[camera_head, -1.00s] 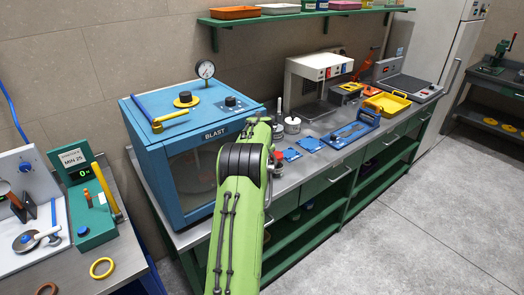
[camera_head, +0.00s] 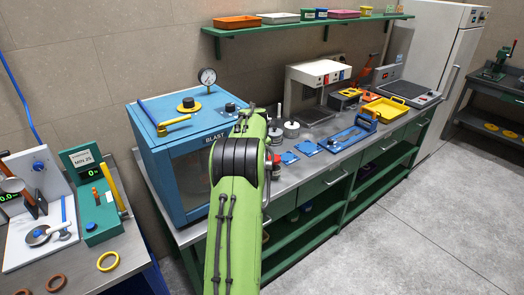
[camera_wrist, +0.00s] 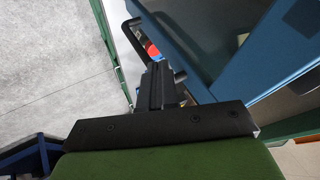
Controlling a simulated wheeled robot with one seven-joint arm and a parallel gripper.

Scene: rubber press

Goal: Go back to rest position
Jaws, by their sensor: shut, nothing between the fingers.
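My gripper (camera_wrist: 160,78) is seen from behind in the wrist view, black and slim, shut and empty. In the head view my own green arm reaches forward and hides the gripper. The blue blast cabinet (camera_head: 168,149) stands on the bench to the left of my arm. Its blue wall (camera_wrist: 222,55) fills the right of the wrist view, close beside the gripper. A small red thing (camera_wrist: 152,50) shows past the fingers; I cannot tell what it is.
The bench (camera_head: 300,172) holds blue pads (camera_head: 307,147), a blue tray (camera_head: 347,138) and a yellow tray (camera_head: 387,110). A side table (camera_head: 60,268) with a green timer box (camera_head: 100,215) stands at left. The grey floor (camera_head: 400,235) at right is clear.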

